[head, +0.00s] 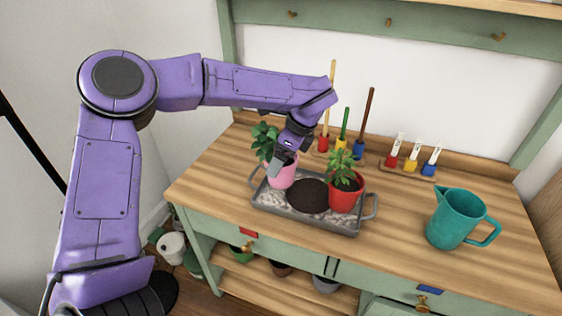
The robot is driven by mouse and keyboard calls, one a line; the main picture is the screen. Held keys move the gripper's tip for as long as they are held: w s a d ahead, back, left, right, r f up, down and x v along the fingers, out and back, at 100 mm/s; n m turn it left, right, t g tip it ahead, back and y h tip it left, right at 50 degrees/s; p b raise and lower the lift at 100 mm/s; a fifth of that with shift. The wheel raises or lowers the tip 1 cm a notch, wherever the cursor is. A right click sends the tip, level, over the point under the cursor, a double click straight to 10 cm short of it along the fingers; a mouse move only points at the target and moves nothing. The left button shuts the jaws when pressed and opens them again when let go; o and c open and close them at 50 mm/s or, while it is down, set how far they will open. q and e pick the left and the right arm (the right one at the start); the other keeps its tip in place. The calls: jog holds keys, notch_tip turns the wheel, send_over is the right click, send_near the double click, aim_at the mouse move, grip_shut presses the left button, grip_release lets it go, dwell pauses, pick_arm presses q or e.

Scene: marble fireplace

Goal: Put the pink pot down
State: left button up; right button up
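The pink pot (283,178) with a leafy green plant is at the left end of the grey tray (362,211) on the wooden bench. My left gripper (282,164) comes down from above right onto the pot's rim and appears shut on it. The gripper hides part of the rim and plant. I cannot tell whether the pot's base touches the tray. A red pot (345,194) with a plant stands at the tray's right end. A dark, soil-like mound (307,195) lies between the pots. My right gripper is not in view.
A teal pitcher (457,219) stands at the right on the bench. Long-handled tools (341,131) stand behind the tray, and a rack with three small colored items (411,160) is right of them. The bench is clear left of the tray and between tray and pitcher.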

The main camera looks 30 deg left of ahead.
pick_arm(q)
jog(key=shift+f, duration=1.2)
jog(key=o, duration=1.4)
jog(key=shift+o, duration=0.2)
jog(key=v, duration=1.2)
jog(key=shift+r, duration=0.15)
